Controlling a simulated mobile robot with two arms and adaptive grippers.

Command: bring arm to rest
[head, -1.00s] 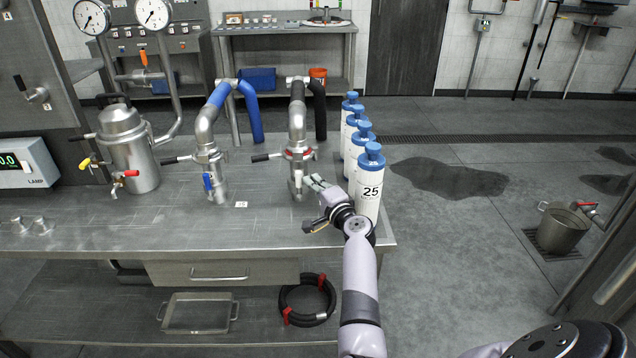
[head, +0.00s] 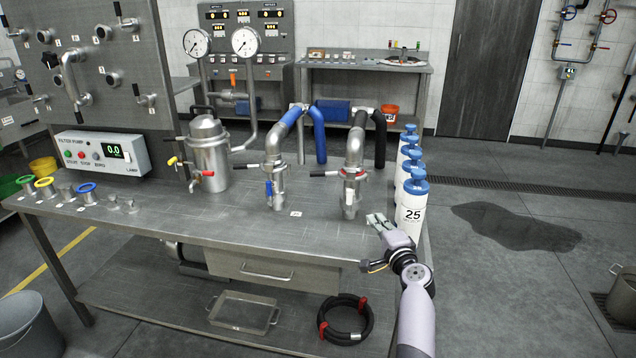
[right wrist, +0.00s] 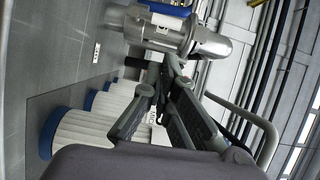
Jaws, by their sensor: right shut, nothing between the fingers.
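My right gripper (head: 376,220) is over the right part of the steel bench (head: 190,222). Its fingers are shut and hold nothing. It is just left of the row of white bottles with blue caps (head: 411,212), the nearest marked 25. The steel pipe fitting with the black hose (head: 354,165) stands just behind the fingertips. In the right wrist view, the closed fingers (right wrist: 165,75) point toward a steel pipe, and the white bottles (right wrist: 90,135) lie to the left. My left gripper is not in view.
The filter pump panel (head: 105,152) and a steel pot (head: 209,155) stand at the left. A blue-hose fitting (head: 276,170) is mid-bench. The floor right of the bench is open, with a dark wet patch (head: 515,227).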

